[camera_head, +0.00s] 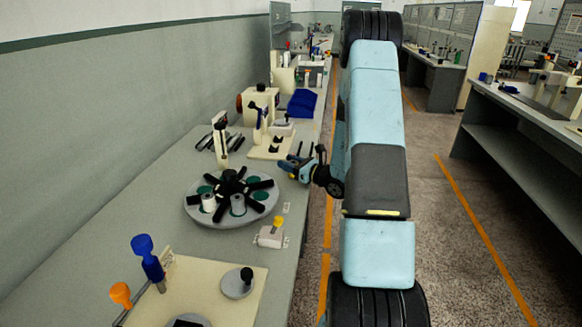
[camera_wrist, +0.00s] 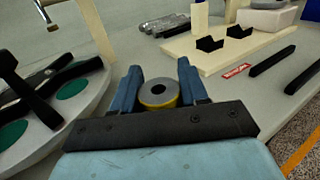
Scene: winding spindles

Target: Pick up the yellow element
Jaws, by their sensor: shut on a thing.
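The yellow element (camera_wrist: 161,99) is a short round piece with a grey top, a dark central hole and a yellow side. In the wrist view it sits between the two blue fingers of my gripper (camera_wrist: 159,78), which is shut on it. In the head view my gripper (camera_head: 297,161) is over the right edge of the left bench, just right of the round turntable. The yellow element is too small to make out there.
The grey turntable (camera_head: 262,205) carries black arms, green discs and white spools. A small fixture with a yellow knob (camera_head: 278,223) stands in front of it. A cream stand (camera_head: 268,150) and two black bars (camera_wrist: 272,60) are nearby. The aisle floor is clear.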

